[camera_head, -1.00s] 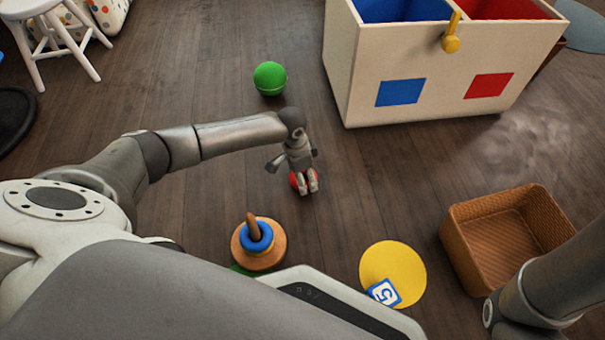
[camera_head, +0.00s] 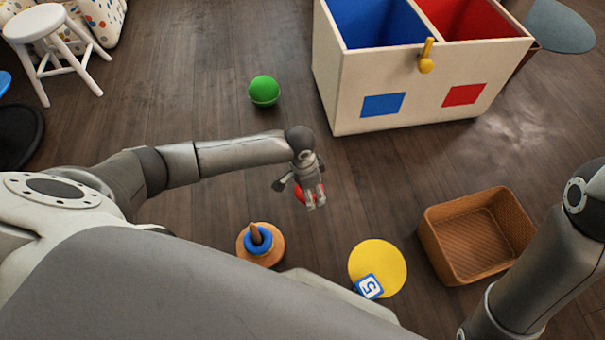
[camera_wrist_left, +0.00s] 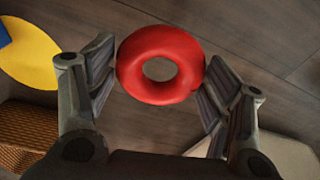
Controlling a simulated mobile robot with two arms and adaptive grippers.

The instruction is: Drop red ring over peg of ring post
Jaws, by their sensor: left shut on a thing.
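My left gripper (camera_head: 316,198) is shut on the red ring (camera_head: 300,191) and holds it over the floor. In the left wrist view the red ring (camera_wrist_left: 160,65) sits between the two fingers (camera_wrist_left: 158,85), its hole facing the camera. The ring post (camera_head: 277,250) stands below and left of the gripper, with a wooden base, a blue ring on it and its peg (camera_head: 254,230) showing above. My right gripper is not in view; only part of the right arm shows at the right edge.
A yellow disc (camera_head: 378,262) with a blue number block (camera_head: 369,286) lies right of the post. A wicker basket (camera_head: 432,248) stands further right. A two-part bin (camera_head: 420,109) with blue and red compartments and a green ball (camera_head: 264,90) are at the back.

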